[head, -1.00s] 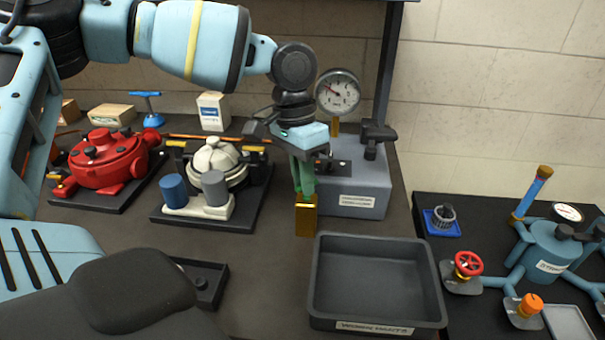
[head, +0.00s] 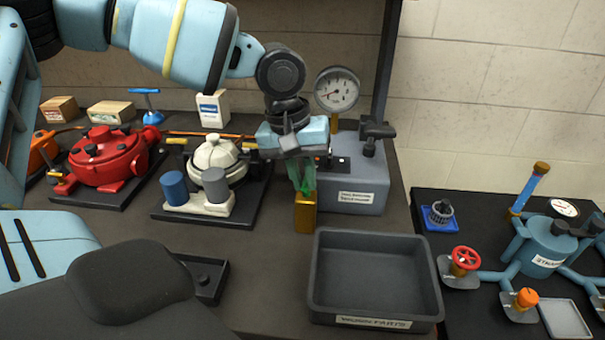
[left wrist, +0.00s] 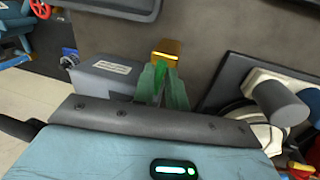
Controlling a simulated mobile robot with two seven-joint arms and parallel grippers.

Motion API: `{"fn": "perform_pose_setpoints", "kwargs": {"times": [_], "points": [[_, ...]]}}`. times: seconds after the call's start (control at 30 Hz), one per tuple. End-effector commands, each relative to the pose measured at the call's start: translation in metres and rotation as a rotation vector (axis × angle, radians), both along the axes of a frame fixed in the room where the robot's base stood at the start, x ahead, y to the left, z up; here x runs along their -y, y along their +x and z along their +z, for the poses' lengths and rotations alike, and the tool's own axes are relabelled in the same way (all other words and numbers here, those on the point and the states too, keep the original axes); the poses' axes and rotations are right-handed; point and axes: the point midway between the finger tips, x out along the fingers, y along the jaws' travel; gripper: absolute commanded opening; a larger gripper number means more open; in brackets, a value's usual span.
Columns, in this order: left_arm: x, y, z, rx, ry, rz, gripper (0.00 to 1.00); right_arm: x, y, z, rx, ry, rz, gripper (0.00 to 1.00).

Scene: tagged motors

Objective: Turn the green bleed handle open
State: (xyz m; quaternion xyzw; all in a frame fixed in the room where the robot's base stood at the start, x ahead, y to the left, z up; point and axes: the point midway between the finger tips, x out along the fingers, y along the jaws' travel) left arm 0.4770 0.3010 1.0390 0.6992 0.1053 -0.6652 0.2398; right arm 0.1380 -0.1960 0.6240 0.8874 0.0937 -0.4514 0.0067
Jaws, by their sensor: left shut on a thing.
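The bright green bleed handle (left wrist: 159,84) shows between the fingers in the left wrist view, on top of a brass block (left wrist: 164,54). In the head view the brass block (head: 305,214) stands in front of the grey gauge unit (head: 345,195), and only a sliver of green handle (head: 309,187) shows. My left gripper (head: 303,187) points down with its pale green fingers shut on the handle. The fingers hide most of it. A round dial gauge (head: 336,90) stands at the back of the unit. My right gripper is not in view.
An empty dark tray (head: 375,326) lies just in front right of the brass block. A cream pump (head: 217,155) and a red pump (head: 110,160) stand to the left. A dark post (head: 385,75) rises behind. A second bench with a blue manifold (head: 548,245) is at right.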

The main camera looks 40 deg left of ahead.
Motion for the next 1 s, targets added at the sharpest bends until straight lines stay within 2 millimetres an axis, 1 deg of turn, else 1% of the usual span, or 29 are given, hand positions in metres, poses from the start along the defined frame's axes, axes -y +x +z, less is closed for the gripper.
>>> {"fn": "perform_pose_setpoints", "kwargs": {"times": [0.23,0.7,0.73,0.83,0.87,1.0], "points": [[0.0013,-0.0002,-0.0003,-0.001,-0.003,0.060,0.00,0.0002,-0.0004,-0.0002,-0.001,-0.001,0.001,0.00],[0.0013,-0.0001,-0.0003,-0.001,-0.003,0.071,0.00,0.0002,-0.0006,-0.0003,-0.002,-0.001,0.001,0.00],[0.0013,-0.0001,-0.0003,-0.001,-0.003,0.071,0.18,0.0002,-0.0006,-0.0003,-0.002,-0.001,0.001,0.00],[0.0011,-0.0001,-0.0002,0.000,-0.002,0.070,0.31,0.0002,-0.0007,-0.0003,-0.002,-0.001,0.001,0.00],[0.0010,-0.0001,-0.0002,0.000,-0.001,0.070,0.34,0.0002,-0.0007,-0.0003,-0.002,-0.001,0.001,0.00],[0.0008,0.0000,-0.0002,0.000,-0.001,0.070,0.34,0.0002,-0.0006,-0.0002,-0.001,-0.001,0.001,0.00]]}}
